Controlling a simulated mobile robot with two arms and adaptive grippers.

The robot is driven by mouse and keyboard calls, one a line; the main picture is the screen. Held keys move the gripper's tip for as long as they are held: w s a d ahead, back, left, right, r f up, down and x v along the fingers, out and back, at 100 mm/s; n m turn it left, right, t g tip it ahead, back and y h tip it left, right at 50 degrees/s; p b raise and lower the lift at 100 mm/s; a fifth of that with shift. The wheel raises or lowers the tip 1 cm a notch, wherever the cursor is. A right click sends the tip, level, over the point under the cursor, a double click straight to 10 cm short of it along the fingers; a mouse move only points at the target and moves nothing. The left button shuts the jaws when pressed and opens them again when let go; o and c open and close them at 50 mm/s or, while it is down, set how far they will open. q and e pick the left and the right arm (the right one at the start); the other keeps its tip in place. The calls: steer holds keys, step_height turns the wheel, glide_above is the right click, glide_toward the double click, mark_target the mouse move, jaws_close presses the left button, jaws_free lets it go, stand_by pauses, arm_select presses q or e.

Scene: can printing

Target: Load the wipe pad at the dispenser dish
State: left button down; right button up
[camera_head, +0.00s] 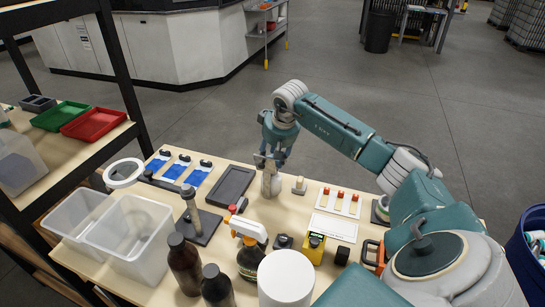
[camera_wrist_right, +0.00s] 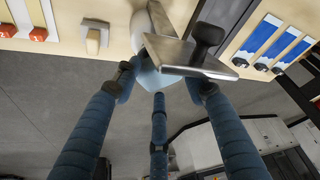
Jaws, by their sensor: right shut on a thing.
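My right gripper (camera_head: 272,160) is over the back middle of the table, pointing down, with its fingers closed in. A whitish bottle-like thing (camera_head: 269,186), perhaps the dispenser, stands directly below the gripper. The plate and fingers hide its top, so I cannot tell whether the plate touches it or where the dish is. My left gripper is not in view.
A cream block with a knob (camera_head: 299,185) stands just right of the bottle. A dark tray (camera_head: 231,186) lies to its left. A ring lamp (camera_head: 123,173), clear bins (camera_head: 130,237), a spray bottle (camera_head: 249,247) and brown bottles (camera_head: 184,265) crowd the front and left.

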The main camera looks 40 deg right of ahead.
steer(key=shift+r+p, duration=1.65)
steer(key=shift+r, duration=1.3)
